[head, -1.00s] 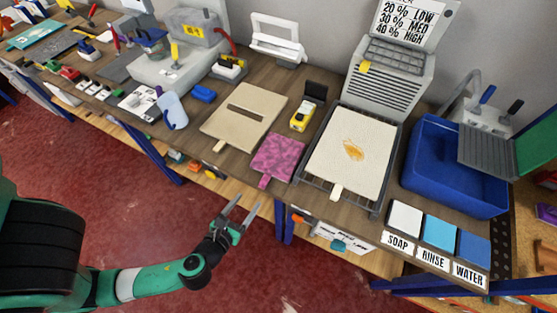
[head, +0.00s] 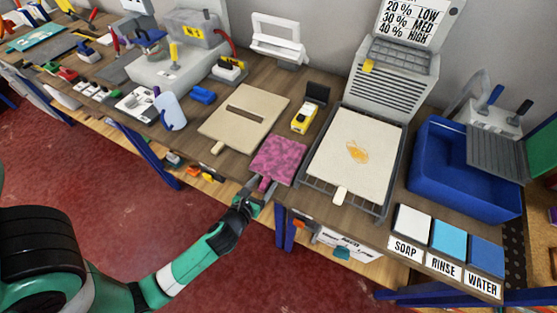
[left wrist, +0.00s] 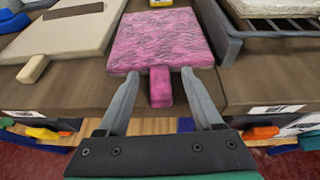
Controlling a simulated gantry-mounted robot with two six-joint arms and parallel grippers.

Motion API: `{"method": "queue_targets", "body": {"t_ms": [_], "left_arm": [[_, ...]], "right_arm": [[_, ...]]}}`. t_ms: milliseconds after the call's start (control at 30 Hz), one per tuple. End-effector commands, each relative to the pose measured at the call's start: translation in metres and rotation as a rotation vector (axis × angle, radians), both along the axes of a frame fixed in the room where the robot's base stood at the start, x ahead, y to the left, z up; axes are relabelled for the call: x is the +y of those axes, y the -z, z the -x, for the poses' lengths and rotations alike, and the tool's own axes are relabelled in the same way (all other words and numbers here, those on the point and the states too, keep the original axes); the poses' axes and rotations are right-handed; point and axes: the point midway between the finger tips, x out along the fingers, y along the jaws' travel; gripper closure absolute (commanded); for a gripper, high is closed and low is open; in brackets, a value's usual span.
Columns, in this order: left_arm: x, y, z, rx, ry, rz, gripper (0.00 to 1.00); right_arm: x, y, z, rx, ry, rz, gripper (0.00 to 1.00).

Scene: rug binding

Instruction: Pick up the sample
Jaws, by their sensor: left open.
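The pink patterned sample (head: 277,158) lies flat on the wooden bench near its front edge. It shows large in the left wrist view (left wrist: 162,38), with its pink tab (left wrist: 160,88) pointing toward me. My left gripper (head: 262,186) is at the bench's front edge by this tab. In the left wrist view the open fingers of my left gripper (left wrist: 160,78) stand one on each side of the tab, with gaps between. The fingertips reach the sample's near edge; whether they touch it I cannot tell. My right gripper is not in view.
A cream pad with an orange stain (head: 352,150) lies on a dark rack to the right. A yellow tool (head: 304,117) lies behind. A blue basin (head: 455,170) stands at right. Shelf items sit below the bench edge.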

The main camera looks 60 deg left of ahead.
Motion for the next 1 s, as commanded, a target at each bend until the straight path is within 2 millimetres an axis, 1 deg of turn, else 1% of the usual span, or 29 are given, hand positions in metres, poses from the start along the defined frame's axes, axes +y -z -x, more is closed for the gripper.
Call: {"method": "queue_targets", "body": {"t_ms": [200, 367, 500, 567, 600, 1000], "left_arm": [[0.0008, 0.0002, -0.0012, 0.000, 0.001, 0.000, 0.32], [0.0007, 0.0001, -0.0010, 0.000, 0.001, 0.000, 0.61], [0.0006, 0.0001, -0.0009, 0.000, 0.001, 0.000, 0.86], [0.0006, 0.0002, -0.0009, 0.000, 0.001, 0.000, 0.97], [0.0006, 0.0002, -0.0009, 0.000, 0.001, 0.000, 1.00], [0.0006, -0.0019, -0.0010, 0.000, 0.001, 0.000, 1.00]], "right_arm": [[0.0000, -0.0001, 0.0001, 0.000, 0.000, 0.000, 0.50], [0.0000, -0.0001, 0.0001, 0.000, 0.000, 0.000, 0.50], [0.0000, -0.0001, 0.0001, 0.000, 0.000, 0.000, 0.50], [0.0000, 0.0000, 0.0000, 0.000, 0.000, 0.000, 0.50], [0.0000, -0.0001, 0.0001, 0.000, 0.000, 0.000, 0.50], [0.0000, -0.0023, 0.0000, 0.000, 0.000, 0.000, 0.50]]}}
